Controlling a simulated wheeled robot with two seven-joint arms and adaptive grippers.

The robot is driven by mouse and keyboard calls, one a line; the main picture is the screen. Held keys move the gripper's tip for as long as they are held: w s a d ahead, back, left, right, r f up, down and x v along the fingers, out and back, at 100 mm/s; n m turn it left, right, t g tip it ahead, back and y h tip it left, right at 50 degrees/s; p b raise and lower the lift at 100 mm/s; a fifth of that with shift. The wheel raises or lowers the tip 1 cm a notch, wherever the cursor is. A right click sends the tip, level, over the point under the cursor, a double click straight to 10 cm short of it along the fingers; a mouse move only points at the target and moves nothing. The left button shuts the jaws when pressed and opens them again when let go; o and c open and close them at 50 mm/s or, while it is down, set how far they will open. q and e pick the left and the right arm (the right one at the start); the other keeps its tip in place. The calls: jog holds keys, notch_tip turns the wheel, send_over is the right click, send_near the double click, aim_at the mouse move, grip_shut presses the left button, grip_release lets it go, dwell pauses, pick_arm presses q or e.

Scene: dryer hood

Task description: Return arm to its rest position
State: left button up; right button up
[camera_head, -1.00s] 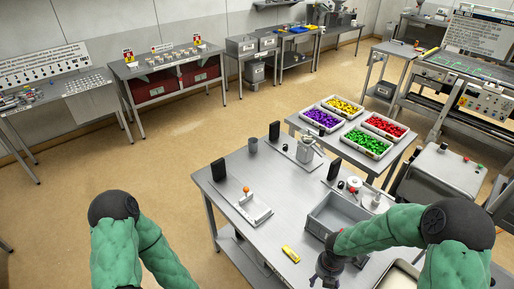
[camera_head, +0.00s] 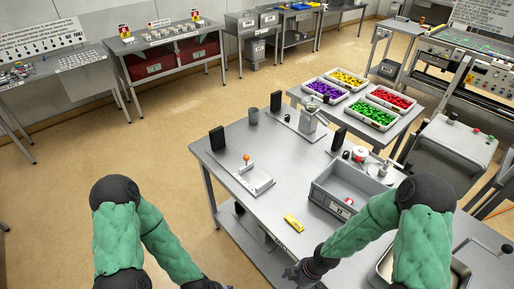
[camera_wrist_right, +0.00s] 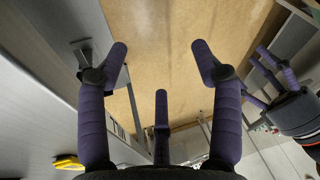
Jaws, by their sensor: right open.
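My right arm (camera_head: 380,218) is green and comes in from the right in the head view. Its gripper (camera_head: 300,272) is low at the table's front edge, apart from the objects on top. In the right wrist view this gripper (camera_wrist_right: 160,60) has purple fingers spread wide with nothing between them. My left arm (camera_head: 135,230) is bent at the lower left, and its hand is mostly cut off by the bottom edge. The left gripper (camera_wrist_right: 262,78) shows at the right of the wrist view, its fingers apart and empty.
The steel table (camera_head: 250,215) holds a grey bin (camera_head: 335,200), a yellow object (camera_head: 293,222), a plate with an orange knob (camera_head: 254,178) and a steel tray (camera_head: 455,270). Coloured-part trays (camera_head: 385,105) stand behind. The floor left of the table is clear.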

jog(key=s+a+f+m+b, duration=0.1)
jog(key=s+f+m+b, duration=0.1)
jog(key=f+m+b, duration=0.3)
jog(key=s+a+f+m+b, duration=0.1)
jog(key=f+m+b, duration=0.4)
jog(key=f+m, duration=0.5)
jog(key=shift+s+a+f+t+b, duration=0.3)
jog(key=shift+s+a+f+t, duration=0.1)
jog(key=shift+s+f, duration=0.5)
